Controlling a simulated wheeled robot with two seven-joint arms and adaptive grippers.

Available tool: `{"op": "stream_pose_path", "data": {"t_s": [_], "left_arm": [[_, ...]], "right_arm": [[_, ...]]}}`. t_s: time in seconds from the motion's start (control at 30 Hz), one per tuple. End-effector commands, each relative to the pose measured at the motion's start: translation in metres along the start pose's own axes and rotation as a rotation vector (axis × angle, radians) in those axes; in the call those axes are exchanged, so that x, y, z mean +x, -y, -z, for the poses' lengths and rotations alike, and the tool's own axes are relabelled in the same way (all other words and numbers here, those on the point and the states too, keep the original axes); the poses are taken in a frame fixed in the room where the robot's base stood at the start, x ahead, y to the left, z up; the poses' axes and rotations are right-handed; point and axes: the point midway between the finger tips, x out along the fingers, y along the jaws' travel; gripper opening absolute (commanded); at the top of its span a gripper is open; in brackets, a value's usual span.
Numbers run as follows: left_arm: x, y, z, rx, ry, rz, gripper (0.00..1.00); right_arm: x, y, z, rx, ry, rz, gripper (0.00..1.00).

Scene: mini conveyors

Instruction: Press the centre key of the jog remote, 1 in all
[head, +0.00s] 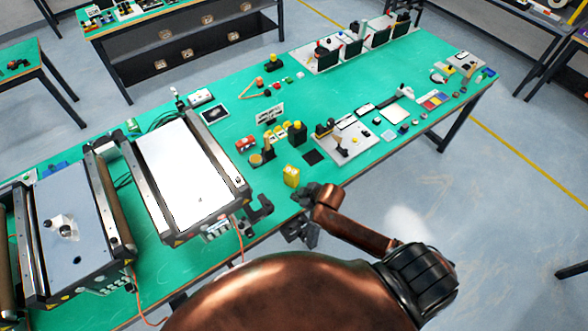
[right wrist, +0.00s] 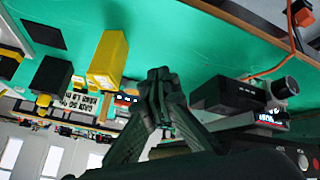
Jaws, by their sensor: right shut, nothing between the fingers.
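A yellow upright box (head: 291,176) stands near the front edge of the green table. It also shows in the right wrist view (right wrist: 108,60). I cannot tell whether it is the jog remote, and I make out no centre key. My right gripper (head: 297,230) is at the table's front edge, close to the yellow box and apart from it. In the right wrist view its fingertips (right wrist: 160,75) are together with nothing between them. My left gripper is not in view.
A flat black square (head: 313,156) and a grey plate with a lever (head: 345,140) lie to the right. Several small items crowd the table behind.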

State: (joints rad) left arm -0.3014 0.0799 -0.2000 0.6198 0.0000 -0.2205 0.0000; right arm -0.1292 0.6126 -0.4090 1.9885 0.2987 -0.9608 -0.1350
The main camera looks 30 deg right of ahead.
Motion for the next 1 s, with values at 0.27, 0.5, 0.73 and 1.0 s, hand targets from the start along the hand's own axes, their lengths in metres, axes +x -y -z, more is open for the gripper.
{"op": "stream_pose_path", "data": {"t_s": [0.27, 0.5, 0.73, 1.0], "left_arm": [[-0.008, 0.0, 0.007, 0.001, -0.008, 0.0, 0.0], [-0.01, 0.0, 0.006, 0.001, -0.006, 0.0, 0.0], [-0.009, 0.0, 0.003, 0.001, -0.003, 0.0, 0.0], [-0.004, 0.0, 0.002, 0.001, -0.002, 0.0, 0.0]], "right_arm": [[0.001, -0.112, 0.062, -0.288, -0.108, -0.049, 0.0], [-0.006, -0.147, 0.074, -0.342, -0.13, -0.072, 0.0], [-0.006, -0.147, 0.074, -0.342, -0.131, -0.072, 0.0], [-0.001, -0.145, 0.07, -0.342, -0.131, -0.072, 0.0]]}}
